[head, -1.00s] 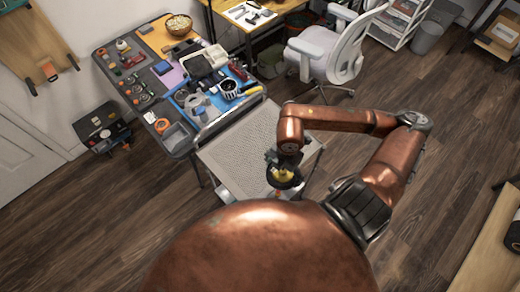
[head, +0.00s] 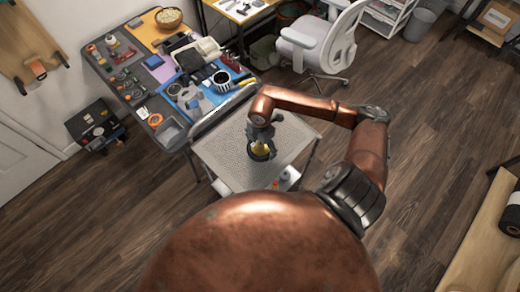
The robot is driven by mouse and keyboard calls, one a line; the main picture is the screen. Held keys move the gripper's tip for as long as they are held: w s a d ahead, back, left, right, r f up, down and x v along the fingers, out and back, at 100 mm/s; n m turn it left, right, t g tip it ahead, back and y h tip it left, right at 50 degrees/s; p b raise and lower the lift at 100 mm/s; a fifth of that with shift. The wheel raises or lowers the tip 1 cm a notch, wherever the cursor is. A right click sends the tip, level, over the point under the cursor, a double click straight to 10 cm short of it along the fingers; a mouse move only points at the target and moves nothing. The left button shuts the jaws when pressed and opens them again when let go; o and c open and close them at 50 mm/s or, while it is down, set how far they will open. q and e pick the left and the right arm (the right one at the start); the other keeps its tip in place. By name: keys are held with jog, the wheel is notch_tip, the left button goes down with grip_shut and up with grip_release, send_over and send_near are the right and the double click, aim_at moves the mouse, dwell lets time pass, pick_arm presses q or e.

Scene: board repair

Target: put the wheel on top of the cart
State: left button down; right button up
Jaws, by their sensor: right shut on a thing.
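The cart (head: 220,149) has a light grey perforated top and stands beside the workbench. My right gripper (head: 262,143) is over the middle of the cart top and points down. It is shut on the wheel (head: 262,154), which is black with a yellow hub. The wheel is at or just above the cart top; I cannot tell whether it touches. The gripper covers part of the wheel. My left gripper is not in view.
A workbench (head: 134,93) full of tools and small parts adjoins the cart at the upper left. A bowl (head: 169,17) stands at its back. A white office chair (head: 322,42) is behind the cart. The cart top around the wheel is clear.

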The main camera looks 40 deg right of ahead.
aim_at(260, 150)
jog(key=shift+w+f, duration=0.25)
jog(key=shift+f, duration=1.6)
jog(key=shift+f, duration=0.1)
jog(key=o, duration=1.4)
jog(key=shift+f, duration=0.1)
jog(key=shift+c, duration=0.2)
notch_tip(260, 150, up, 12)
jog(key=shift+r, duration=0.2)
